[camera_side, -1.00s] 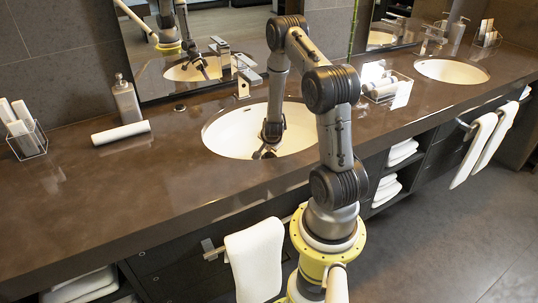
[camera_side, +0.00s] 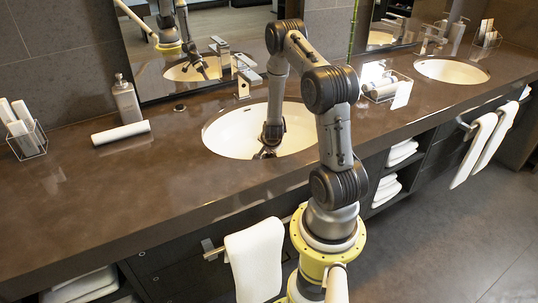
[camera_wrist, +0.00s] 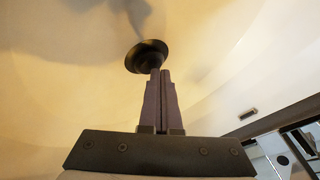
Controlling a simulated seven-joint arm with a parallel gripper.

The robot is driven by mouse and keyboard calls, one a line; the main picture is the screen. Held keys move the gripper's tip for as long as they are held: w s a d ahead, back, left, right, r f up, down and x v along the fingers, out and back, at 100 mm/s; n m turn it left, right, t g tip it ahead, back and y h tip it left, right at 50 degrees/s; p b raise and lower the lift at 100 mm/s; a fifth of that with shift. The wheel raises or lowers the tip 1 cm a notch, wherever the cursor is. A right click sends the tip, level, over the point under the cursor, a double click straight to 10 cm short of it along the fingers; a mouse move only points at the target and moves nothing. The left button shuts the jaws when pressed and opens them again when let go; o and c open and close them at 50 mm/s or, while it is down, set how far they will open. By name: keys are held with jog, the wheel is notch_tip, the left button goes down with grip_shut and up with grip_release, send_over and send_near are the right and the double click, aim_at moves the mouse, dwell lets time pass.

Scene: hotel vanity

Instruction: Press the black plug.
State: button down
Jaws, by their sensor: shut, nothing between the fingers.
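The black plug (camera_wrist: 146,54) is a dark round disc at the bottom of the pale sink bowl, at the top middle of the wrist view. My gripper (camera_wrist: 160,71) is shut and empty, its fingertips together at the plug's near edge. I cannot tell whether they touch it. In the side view my gripper (camera_side: 265,153) points down inside the near white sink (camera_side: 232,135). My arm hides part of the bowl there, and I cannot make out the plug in that view.
A faucet (camera_side: 243,88) stands behind the sink. A small dark ring (camera_side: 180,108) sits on the brown counter (camera_side: 90,205). A rolled towel (camera_side: 121,133), a soap bottle (camera_side: 127,103) and a holder (camera_side: 27,140) stand to the left. A clear tray (camera_side: 385,90) stands to the right.

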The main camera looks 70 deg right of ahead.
aim_at(269, 156)
jog(key=shift+f, duration=0.3)
jog(key=shift+r, duration=0.85)
jog(key=shift+r, duration=3)
